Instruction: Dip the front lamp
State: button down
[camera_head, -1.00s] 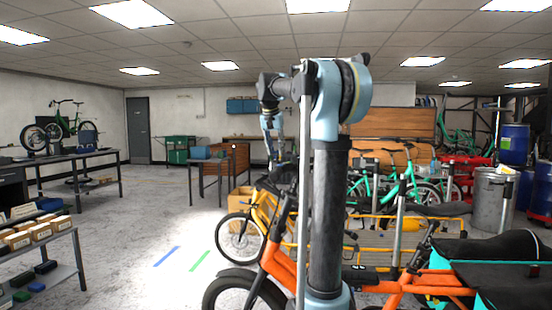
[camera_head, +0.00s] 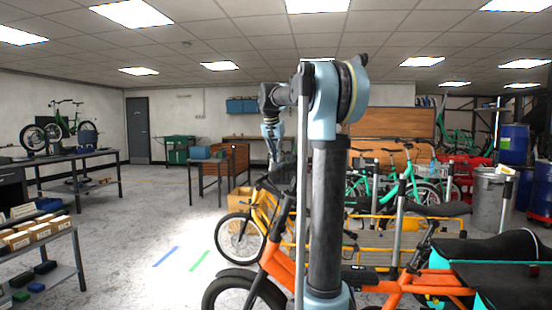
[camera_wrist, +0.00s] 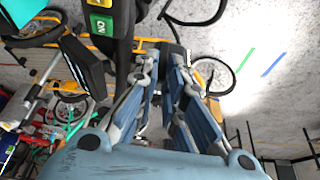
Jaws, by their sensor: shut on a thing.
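The orange cargo bike (camera_head: 277,262) stands in front of me, its front wheel at the bottom of the head view. My gripper (camera_wrist: 171,55) hangs at its front end, fingers pointing down. The fingers are shut on a small dark part, which looks like the front lamp (camera_wrist: 172,50); the fingers cover most of it, so its tilt cannot be told. A black handlebar unit with a green ON label (camera_wrist: 101,24) and a yellow label sits beside the fingers in the wrist view. In the head view my arm column hides part of the bike.
A yellow cargo bike (camera_head: 262,222) stands just behind, close to the gripper. A bright light patch (camera_head: 207,222) lies on the open floor to the left, near a blue and a green floor stripe. Shelves with boxes (camera_head: 40,232) stand at far left.

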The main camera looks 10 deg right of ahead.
jog(key=shift+w+a+f+n+g+h, duration=0.1)
jog(key=shift+w+a+n+g+h, duration=0.25)
jog(key=shift+h, duration=0.4)
jog(key=shift+w+a+f+n+g+h, duration=0.1)
jog(key=shift+a+g+h, duration=0.3)
jog(key=shift+h, duration=0.3)
jog(key=shift+w+a+f+n+g+h, duration=0.2)
jog(key=shift+a+h, duration=0.25)
jog(key=shift+h, duration=0.3)
jog(key=shift+r, duration=0.1)
jog(key=c, duration=1.7)
grip_release()
jog(key=v, duration=1.2)
jog(key=shift+w+d, duration=0.1)
